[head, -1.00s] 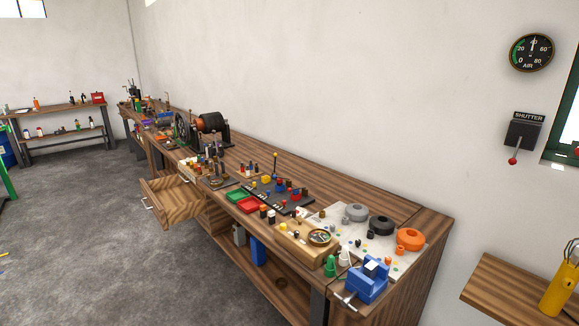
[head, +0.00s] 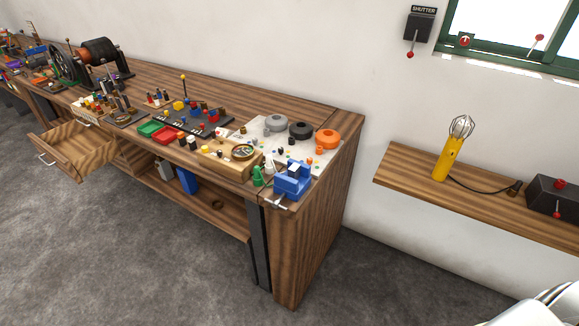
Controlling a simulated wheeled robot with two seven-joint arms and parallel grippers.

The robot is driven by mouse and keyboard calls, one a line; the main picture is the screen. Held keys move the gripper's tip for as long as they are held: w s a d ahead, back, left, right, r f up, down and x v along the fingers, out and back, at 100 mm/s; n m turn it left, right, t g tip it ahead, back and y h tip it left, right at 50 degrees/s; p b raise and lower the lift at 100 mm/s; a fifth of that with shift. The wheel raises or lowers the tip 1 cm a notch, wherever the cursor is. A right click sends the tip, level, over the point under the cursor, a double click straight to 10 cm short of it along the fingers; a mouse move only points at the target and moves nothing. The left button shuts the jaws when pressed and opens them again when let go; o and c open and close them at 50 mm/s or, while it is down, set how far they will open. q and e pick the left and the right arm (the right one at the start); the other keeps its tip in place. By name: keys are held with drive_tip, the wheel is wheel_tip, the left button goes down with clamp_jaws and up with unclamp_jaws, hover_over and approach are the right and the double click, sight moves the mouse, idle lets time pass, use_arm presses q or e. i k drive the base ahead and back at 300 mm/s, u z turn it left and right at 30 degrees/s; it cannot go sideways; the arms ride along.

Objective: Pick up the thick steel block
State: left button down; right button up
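I cannot make out the thick steel block for certain. A small pale block (head: 294,169) shows at the top of the blue vise (head: 292,183) on the near right end of the workbench (head: 310,225). It is too small to tell if it is steel or how thick it is. Neither of my grippers is in view. A white rounded part, probably mine, shows at the bottom right corner.
An open drawer (head: 72,150) juts from the bench front. A wall shelf (head: 480,205) on the right holds a yellow caged lamp (head: 448,158) and a dark box (head: 555,199). Red and green trays (head: 150,129) and many small parts crowd the bench top. The floor in front is clear.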

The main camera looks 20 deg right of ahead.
sight(294, 169)
drive_tip(key=k, duration=0.5)
drive_tip(key=z, duration=1.5)
drive_tip(key=i, duration=1.3)
drive_tip(key=u, duration=1.15)
